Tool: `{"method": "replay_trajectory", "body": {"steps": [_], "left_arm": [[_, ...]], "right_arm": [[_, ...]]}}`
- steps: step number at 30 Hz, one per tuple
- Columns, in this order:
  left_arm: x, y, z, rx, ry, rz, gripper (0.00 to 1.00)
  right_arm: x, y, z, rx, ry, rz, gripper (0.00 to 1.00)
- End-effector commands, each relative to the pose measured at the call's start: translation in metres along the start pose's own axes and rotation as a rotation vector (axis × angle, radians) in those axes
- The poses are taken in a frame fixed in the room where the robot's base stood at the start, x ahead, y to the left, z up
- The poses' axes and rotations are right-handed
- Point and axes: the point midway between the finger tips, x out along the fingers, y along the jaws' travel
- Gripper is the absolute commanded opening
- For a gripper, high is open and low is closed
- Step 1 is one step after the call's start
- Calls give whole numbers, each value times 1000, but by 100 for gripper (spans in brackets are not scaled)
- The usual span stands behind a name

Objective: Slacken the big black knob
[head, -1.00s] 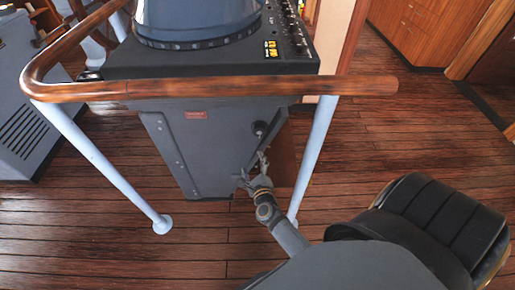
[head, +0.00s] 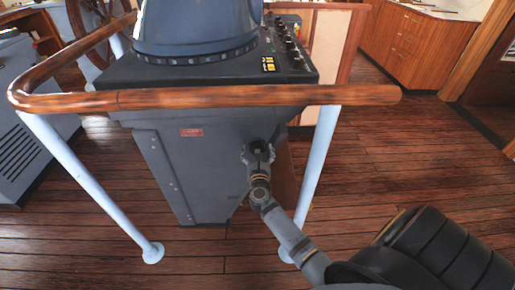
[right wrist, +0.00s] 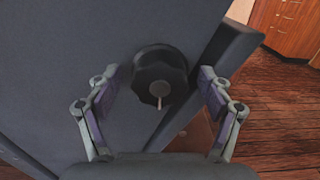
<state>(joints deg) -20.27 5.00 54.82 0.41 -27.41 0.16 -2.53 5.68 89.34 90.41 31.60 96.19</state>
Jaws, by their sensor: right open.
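The big black knob (right wrist: 160,82) sits on the grey face of the console pedestal (head: 195,160). In the right wrist view it shows as a dark lobed knob with a thin light pin at its centre. In the head view my right gripper largely covers the knob. My right gripper (right wrist: 162,92) is open, with one finger to the left and one to the right of the knob. A gap shows between each finger and the knob. In the head view my right gripper (head: 258,152) is in front of the pedestal's right part. My left gripper is not in view.
A wooden handrail (head: 210,97) on pale blue posts (head: 318,165) runs across in front of the console, above my right arm. Open plank floor (head: 400,150) lies to the right.

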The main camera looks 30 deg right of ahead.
Motion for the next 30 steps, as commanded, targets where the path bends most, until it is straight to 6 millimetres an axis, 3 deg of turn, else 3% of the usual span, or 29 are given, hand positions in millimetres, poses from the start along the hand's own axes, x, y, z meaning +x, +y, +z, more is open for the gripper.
{"method": "replay_trajectory", "body": {"steps": [3, 11, 21, 30], "left_arm": [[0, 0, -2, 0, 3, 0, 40], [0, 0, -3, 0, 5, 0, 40], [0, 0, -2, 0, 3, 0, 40], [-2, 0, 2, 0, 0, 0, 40]], "right_arm": [[9, 0, 0, 0, 0, 0, 80], [11, 0, 0, 0, 1, 0, 80], [11, 0, 0, 0, 1, 0, 37], [11, 0, 0, -36, 1, 0, 34]]}}
